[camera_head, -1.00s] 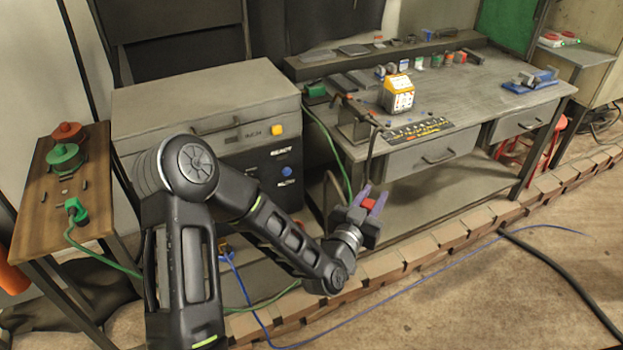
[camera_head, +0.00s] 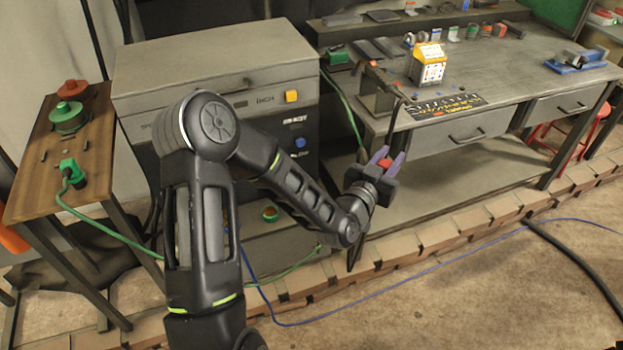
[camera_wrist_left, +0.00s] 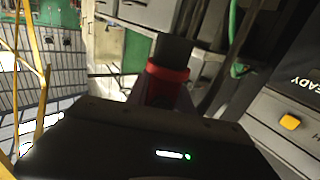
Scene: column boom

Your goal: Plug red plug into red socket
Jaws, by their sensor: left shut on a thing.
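The red plug (camera_head: 385,163) is held between the purple fingers of my left gripper (camera_head: 388,160), in front of the workbench and below its tabletop. In the left wrist view the plug shows as a red collar (camera_wrist_left: 168,76) with a dark body (camera_wrist_left: 173,50) beyond it. The gripper (camera_wrist_left: 166,92) is shut on it; its fingers are partly dark there. A red round fitting (camera_head: 72,90) stands on the wooden table at the left, behind a green one (camera_head: 68,115). I cannot tell whether the red fitting is the red socket. My right gripper is not in view.
A green plug (camera_head: 72,172) with a green cable lies on the wooden table (camera_head: 40,205). A grey cabinet (camera_head: 215,70) stands behind my left arm. The workbench (camera_head: 500,75) carries a yellow-white box (camera_head: 428,68). A brick edging (camera_head: 440,232) and blue and black cables cross the floor.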

